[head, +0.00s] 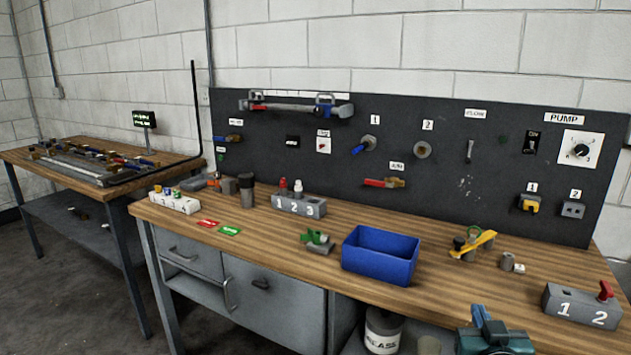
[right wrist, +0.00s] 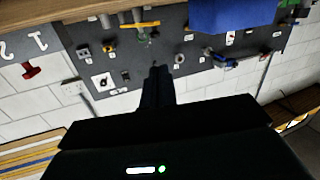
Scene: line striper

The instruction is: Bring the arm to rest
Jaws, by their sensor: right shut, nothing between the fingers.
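My right gripper (head: 479,312) shows at the bottom edge of the head view, in front of the workbench and right of the blue bin. Its fingers point up toward the dark panel. In the right wrist view the same gripper (right wrist: 156,74) is shut and empty, with its black fingers together and the panel beyond them. It appears apart from the bench objects. The rest of the right arm is out of the picture. My left gripper is in neither view.
The wooden workbench (head: 300,255) bears a blue bin (head: 380,262), a yellow-handled fitting (head: 478,242) and a numbered grey block (head: 582,307) with a red handle. A dark panel (head: 310,140) with valves, switches and a dial stands behind. A grease bucket (head: 383,333) is below.

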